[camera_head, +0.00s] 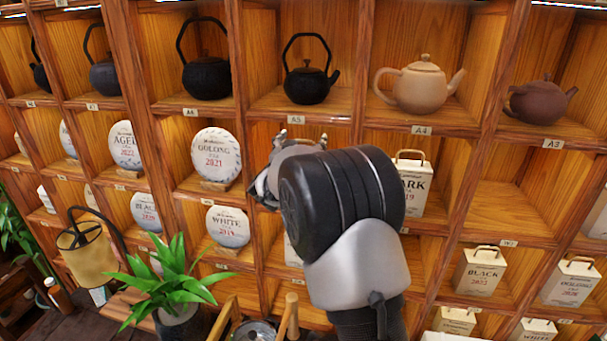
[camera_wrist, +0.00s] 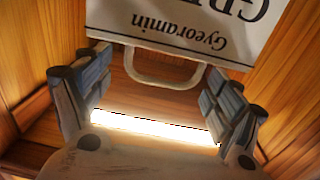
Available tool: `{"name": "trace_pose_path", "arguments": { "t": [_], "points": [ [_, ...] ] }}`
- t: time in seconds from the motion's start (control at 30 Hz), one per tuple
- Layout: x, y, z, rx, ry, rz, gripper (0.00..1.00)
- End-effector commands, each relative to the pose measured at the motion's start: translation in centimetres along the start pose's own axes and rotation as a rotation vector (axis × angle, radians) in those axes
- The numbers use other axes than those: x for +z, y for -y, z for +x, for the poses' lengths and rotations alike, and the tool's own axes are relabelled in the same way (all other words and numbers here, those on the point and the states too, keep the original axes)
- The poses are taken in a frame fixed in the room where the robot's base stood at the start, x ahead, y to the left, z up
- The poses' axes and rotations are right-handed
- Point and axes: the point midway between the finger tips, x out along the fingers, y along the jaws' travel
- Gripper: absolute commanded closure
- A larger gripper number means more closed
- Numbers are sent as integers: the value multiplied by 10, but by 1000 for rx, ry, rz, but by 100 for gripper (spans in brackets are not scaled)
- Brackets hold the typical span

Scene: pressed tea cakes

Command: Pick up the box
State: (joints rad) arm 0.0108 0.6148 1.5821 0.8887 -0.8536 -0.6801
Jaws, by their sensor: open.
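A white box (camera_wrist: 200,25) with dark lettering shows upside down at the top of the wrist view, its upper edge cut by the frame. Its pale loop handle (camera_wrist: 165,80) points towards my gripper (camera_wrist: 158,66). My gripper is open, with one finger on each side of the handle and no visible contact. In the head view my gripper (camera_head: 272,165) is at a shelf compartment right of the Golden 2021 disc. My own arm hides that compartment's inside, so I cannot see this box there.
Wooden compartment walls (camera_wrist: 285,85) flank the fingers closely. Nearby compartments hold a white box marked "ARK" (camera_head: 414,190), a Golden disc (camera_head: 215,155) and a White disc (camera_head: 228,226). A black teapot (camera_head: 307,82) stands above. A potted plant (camera_head: 178,280) is at lower left.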

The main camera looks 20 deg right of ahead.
Motion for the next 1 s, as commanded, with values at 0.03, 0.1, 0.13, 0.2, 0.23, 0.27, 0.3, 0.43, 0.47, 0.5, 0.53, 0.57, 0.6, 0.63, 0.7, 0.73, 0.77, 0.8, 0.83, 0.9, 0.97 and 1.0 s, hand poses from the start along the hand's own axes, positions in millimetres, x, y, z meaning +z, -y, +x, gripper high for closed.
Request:
{"name": "trace_pose_path", "arguments": {
  "t": [0.03,0.1,0.13,0.2,0.23,0.27,0.3,0.43,0.47,0.5,0.53,0.57,0.6,0.63,0.7,0.73,0.77,0.8,0.83,0.9,0.97,1.0],
  "points": [
    [0,0,4,0,0,0,15],
    [0,0,6,-1,0,-1,15],
    [0,1,7,-2,0,-1,15],
    [0,1,7,-2,0,-1,15],
    [0,1,7,-2,0,-1,15],
    [0,1,7,-2,0,-1,15],
    [0,1,7,-2,0,0,15],
    [0,0,6,-1,0,0,23],
    [0,0,6,-1,0,0,25],
    [0,0,6,-1,0,0,28],
    [0,0,6,-1,0,0,30],
    [0,0,6,-1,0,0,32],
    [0,0,6,-1,0,0,35],
    [0,0,6,-1,0,0,37],
    [0,0,6,-1,0,0,41],
    [0,0,6,-1,0,0,43],
    [0,0,6,-1,0,0,45],
    [0,0,6,-1,0,0,48],
    [0,0,6,-1,0,0,50],
    [0,0,6,-1,0,0,55],
    [0,0,6,-1,0,0,59],
    [0,0,6,-1,0,0,61]
  ]
}}
